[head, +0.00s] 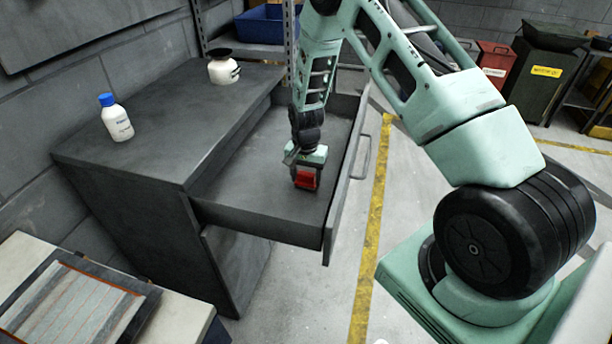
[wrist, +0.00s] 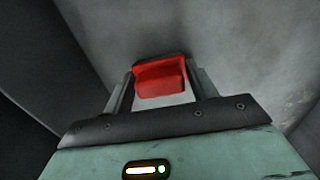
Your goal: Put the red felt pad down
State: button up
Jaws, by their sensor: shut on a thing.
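The red felt pad (head: 306,178) is between the fingers of my gripper (head: 305,172). In the head view my gripper points down inside the open drawer (head: 262,208) of the dark grey cabinet. In the wrist view the red pad (wrist: 160,78) sits between the two fingers of my gripper (wrist: 160,88), which are shut on it. The grey drawer floor (wrist: 235,60) shows beyond it. I cannot tell whether the pad touches the drawer floor.
On the cabinet top (head: 165,125) stand a white bottle with a blue cap (head: 117,122) and a white jar with a dark top (head: 223,70). The drawer front (head: 345,180) and side walls surround my gripper. The visible drawer floor is otherwise bare.

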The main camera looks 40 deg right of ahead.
aim_at(306, 173)
jog(key=shift+f, duration=0.2)
jog(key=o, duration=0.9)
jog(key=shift+o, duration=0.2)
notch_tip(306, 173, up, 12)
jog(key=b, duration=0.1)
jog(key=s+a+r+n, duration=0.3)
jog(key=a+r, duration=0.2)
jog(key=a, duration=0.3)
jog(key=s+a+r+n+y, duration=0.1)
jog(key=s+a+r+n, duration=0.4)
jog(key=s+a, duration=0.45)
jog(key=s+a+r+n, duration=0.2)
jog(key=s+a+n, duration=0.2)
jog(key=s, duration=0.5)
jog(key=s+a+r+n, duration=0.2)
jog(key=s+a+n, duration=0.2)
jog(key=s, duration=0.5)
jog(key=shift+s+a+n, duration=0.15)
jog(key=shift+a+n, duration=0.2)
jog(key=shift+n, duration=0.75)
